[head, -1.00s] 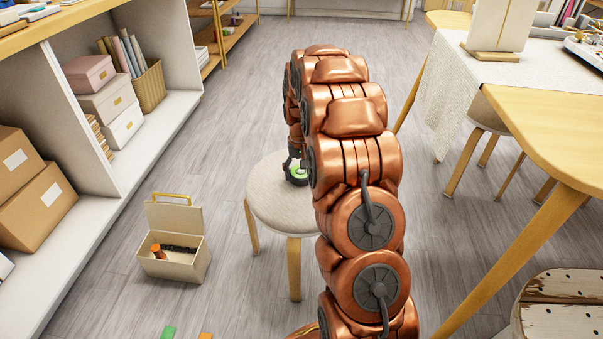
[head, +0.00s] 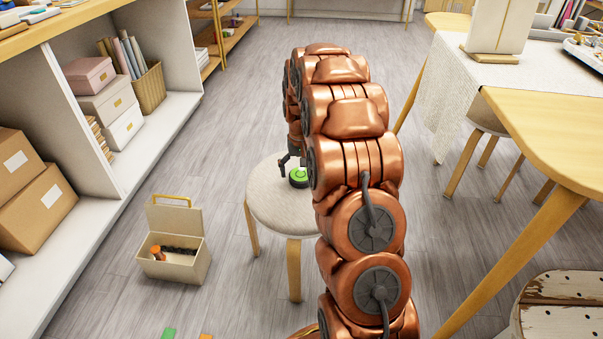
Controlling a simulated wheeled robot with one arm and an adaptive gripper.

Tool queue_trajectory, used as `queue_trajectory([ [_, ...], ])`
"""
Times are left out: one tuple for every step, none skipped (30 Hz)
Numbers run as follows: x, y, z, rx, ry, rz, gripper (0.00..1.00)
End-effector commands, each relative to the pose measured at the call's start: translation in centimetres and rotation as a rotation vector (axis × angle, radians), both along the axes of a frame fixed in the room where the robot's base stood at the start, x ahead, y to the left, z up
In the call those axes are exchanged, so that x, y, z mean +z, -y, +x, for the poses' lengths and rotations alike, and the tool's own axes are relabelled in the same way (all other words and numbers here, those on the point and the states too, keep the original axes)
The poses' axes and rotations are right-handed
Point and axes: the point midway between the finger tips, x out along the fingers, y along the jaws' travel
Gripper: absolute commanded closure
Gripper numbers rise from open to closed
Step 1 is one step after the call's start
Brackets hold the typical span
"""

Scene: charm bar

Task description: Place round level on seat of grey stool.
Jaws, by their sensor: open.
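The round level (head: 299,177), a small dark disc with a bright green top, rests on the seat of the grey stool (head: 272,203). The stool has a pale round seat and wooden legs, and its right side is hidden behind my copper arm. My gripper (head: 290,163) is partly visible just behind and above the level, with a dark finger to the left of it. It is open and looks apart from the level. The rest of the gripper is hidden by the arm.
An open cream toolbox (head: 180,268) stands on the floor left of the stool. A white shelf (head: 165,125) with boxes runs along the left. A wooden table (head: 550,130) stands at the right, with a worn white stool (head: 560,310) at the front right.

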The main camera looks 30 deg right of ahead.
Motion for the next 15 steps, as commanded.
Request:
queue_trajectory([
  [0.9, 0.0, 0.1, 0.0, 0.004, -0.002, 0.03],
  [1.3, 0.0, 0.1, 0.0, 0.004, -0.002, 0.03],
  [2.0, 0.0, 0.1, 0.0, 0.004, -0.002, 0.03],
  [2.5, 0.0, 0.1, 0.0, 0.004, -0.002, 0.03],
  [3.0, 0.0, 0.1, 0.0, 0.003, -0.001, 0.03],
  [3.8, 0.0, 0.1, 0.0, 0.003, -0.001, 0.03],
  [4.4, 0.0, 0.1, 0.0, 0.003, -0.001, 0.03],
  [5.0, 0.0, 0.1, 0.0, 0.004, -0.002, 0.03],
  [5.8, 0.1, 0.2, 0.0, 0.006, -0.002, 0.03],
  [6.4, 0.1, 0.2, 0.0, 0.006, -0.002, 0.03],
  [7.0, 0.0, 0.1, 0.0, 0.005, -0.001, 0.03],
  [7.7, 0.0, 0.1, 0.0, 0.002, 0.0, 0.03],
  [8.3, 0.0, 0.0, 0.0, 0.002, 0.0, 0.03],
  [8.7, 0.0, 0.1, 0.0, 0.002, 0.0, 0.03],
  [9.3, 0.0, 0.1, 0.0, 0.003, 0.0, 0.03],
])
